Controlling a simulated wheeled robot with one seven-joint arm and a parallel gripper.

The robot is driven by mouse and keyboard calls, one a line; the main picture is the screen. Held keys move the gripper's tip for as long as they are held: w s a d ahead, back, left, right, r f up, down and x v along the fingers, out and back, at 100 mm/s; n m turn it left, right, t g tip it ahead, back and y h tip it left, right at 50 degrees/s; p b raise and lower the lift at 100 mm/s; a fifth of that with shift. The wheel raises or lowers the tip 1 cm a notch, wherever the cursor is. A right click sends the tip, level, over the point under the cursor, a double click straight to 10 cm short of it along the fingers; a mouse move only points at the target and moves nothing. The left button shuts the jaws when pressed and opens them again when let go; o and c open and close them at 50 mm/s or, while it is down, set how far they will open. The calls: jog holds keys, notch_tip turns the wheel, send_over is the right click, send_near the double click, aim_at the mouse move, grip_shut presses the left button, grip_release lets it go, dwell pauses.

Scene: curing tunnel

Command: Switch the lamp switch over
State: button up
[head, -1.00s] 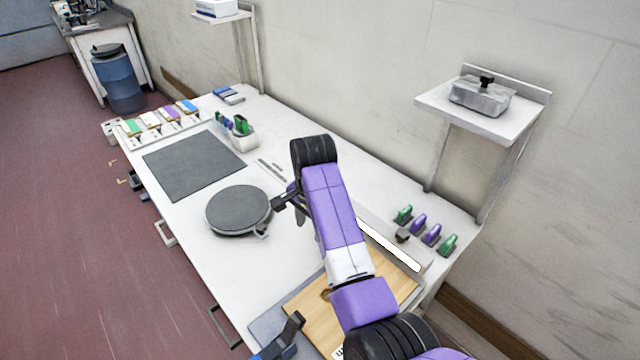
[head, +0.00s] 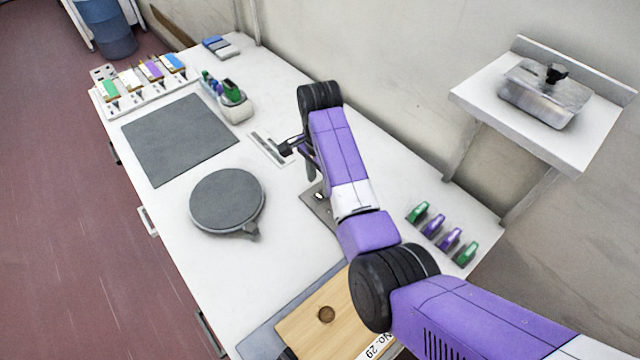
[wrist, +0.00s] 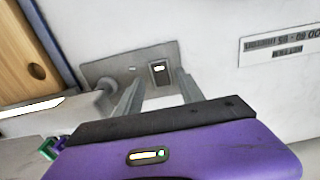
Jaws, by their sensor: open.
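The lamp switch (wrist: 159,68) is a small dark square with a pale rocker on a grey metal plate (wrist: 125,68). In the head view the plate (head: 318,208) lies on the white bench, partly covered by my arm. My gripper (wrist: 159,82) is open and empty, with its two fingers pointing towards the plate on either side of the switch in the wrist view. I cannot tell the remaining gap or any contact. In the head view my gripper (head: 298,158) is over the bench, partly hidden. A bright white strip (wrist: 32,108), perhaps the lamp, shows at left in the wrist view.
A round knob (wrist: 105,86) stands by the plate. A wooden board (head: 312,318), grey disc (head: 227,201), dark mat (head: 180,138) and several green and purple clips (head: 434,226) are on the bench. A wall shelf (head: 480,95) holds a metal box (head: 545,92).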

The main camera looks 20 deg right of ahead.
aim_at(320, 195)
jog(key=shift+f, duration=1.95)
grip_shut()
